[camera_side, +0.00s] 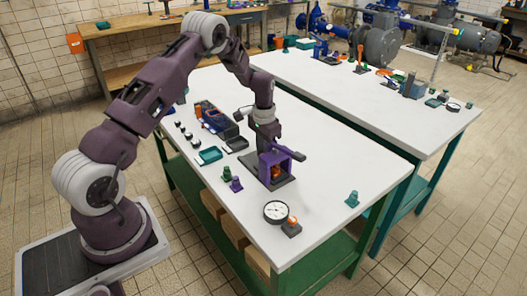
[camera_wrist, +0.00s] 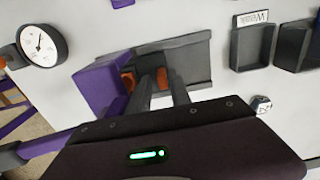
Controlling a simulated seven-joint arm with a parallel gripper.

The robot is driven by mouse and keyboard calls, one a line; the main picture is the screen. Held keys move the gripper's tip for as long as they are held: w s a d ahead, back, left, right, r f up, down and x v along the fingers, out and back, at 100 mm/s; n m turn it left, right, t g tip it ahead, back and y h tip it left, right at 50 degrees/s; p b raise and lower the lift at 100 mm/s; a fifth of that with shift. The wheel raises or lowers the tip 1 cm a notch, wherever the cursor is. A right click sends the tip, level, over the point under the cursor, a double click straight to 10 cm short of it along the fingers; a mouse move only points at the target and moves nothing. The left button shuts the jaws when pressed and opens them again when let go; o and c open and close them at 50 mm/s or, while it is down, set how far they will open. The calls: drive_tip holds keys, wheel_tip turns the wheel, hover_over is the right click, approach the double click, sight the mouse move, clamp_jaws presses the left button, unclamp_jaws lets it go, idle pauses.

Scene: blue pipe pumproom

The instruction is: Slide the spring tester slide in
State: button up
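The spring tester (camera_side: 275,167) stands on the near table as a purple frame on a dark base, with a dark and purple lever sticking out to the right. An orange part shows inside the frame. In the wrist view its purple housing (camera_wrist: 103,86) is at the left end of a dark grey base (camera_wrist: 196,62). One orange piece (camera_wrist: 128,79) shows at the housing's edge; another (camera_wrist: 163,77) shows between my fingers. My gripper (camera_wrist: 160,80) is down at the tester with its fingers apart. I cannot tell whether they touch the orange piece. The slide's outline is partly hidden by the fingers.
A round dial gauge (camera_side: 276,212) and a small orange-topped block (camera_side: 291,228) are near the front edge. Green and purple pieces (camera_side: 232,180), trays (camera_side: 209,155) and a toolbox (camera_side: 217,121) lie to the left. The tabletop right of the tester is mostly clear.

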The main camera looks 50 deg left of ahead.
drive_tip(key=a, duration=0.3)
drive_tip(key=shift+a, duration=0.35)
wheel_tip(320, 180, up, 6)
drive_tip(key=f, duration=0.6)
drive_tip(key=shift+a+f, duration=0.4)
drive_tip(key=a, duration=0.4)
drive_tip(key=shift+a, duration=0.3)
drive_tip(key=d+r+t, duration=0.1)
drive_tip(key=d+r, duration=0.2)
drive_tip(key=r, duration=0.6)
drive_tip(key=d+r, duration=0.4)
drive_tip(key=r, duration=0.5)
drive_tip(key=s+d+r+t, duration=0.2)
drive_tip(key=s+d+r, duration=0.7)
drive_tip(key=d+r, duration=0.3)
drive_tip(key=shift+s+d, duration=0.2)
drive_tip(key=shift+s, duration=0.2)
drive_tip(key=shift+r, duration=0.1)
